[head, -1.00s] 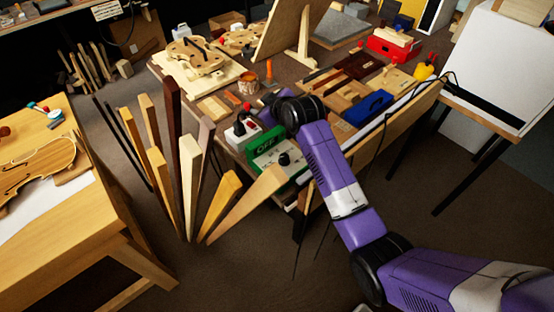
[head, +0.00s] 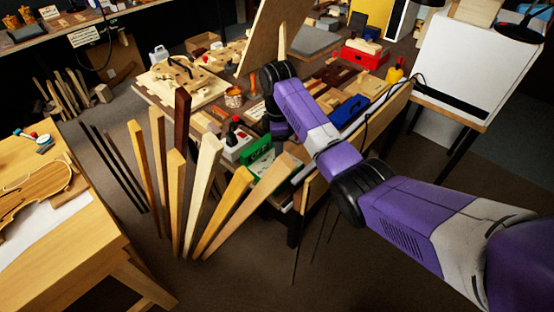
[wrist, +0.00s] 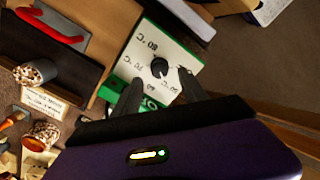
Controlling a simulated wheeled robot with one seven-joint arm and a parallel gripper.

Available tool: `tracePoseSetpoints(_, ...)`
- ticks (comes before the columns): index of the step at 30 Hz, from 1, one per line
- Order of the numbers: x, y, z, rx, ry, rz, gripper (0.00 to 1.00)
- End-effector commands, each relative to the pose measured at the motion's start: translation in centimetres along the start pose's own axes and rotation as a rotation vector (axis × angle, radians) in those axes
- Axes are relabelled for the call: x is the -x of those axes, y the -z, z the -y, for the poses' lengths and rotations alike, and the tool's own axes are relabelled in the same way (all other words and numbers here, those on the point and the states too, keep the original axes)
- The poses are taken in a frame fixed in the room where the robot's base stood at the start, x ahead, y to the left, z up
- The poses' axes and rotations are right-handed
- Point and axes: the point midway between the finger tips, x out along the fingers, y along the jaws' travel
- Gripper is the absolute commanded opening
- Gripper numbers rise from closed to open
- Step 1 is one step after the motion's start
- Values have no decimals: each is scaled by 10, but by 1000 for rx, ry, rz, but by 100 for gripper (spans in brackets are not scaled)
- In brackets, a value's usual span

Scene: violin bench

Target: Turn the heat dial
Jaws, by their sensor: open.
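The heat dial (wrist: 159,67) is a black round knob on a pale panel (wrist: 172,45) printed with temperature marks, seen in the wrist view. The panel belongs to a green box, whose side (head: 258,163) shows in the head view; there a leaning wood strip hides the dial. My gripper (wrist: 159,88) is open, with one dark finger on each side below the dial in the wrist view. The knob appears beyond the fingertips, not clasped; I cannot tell the exact gap. In the head view the fingers are not distinguishable.
Several upright wood strips (head: 203,170) stand in front of the box. A white box with red and black knobs (head: 237,140) stands beside it. A brush jar (head: 233,98), a blue box (head: 350,109) and a red toolbox (head: 364,56) are on the bench.

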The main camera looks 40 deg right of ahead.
Motion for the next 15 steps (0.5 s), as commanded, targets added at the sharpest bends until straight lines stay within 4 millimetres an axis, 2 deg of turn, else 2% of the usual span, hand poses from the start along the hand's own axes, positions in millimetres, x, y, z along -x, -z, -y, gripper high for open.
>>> tracePoseSetpoints(7, -38, 0, 0, -1, 0, 1, 50)
tracePoseSetpoints(15, -56, 0, 0, -1, -2, 0, 50)
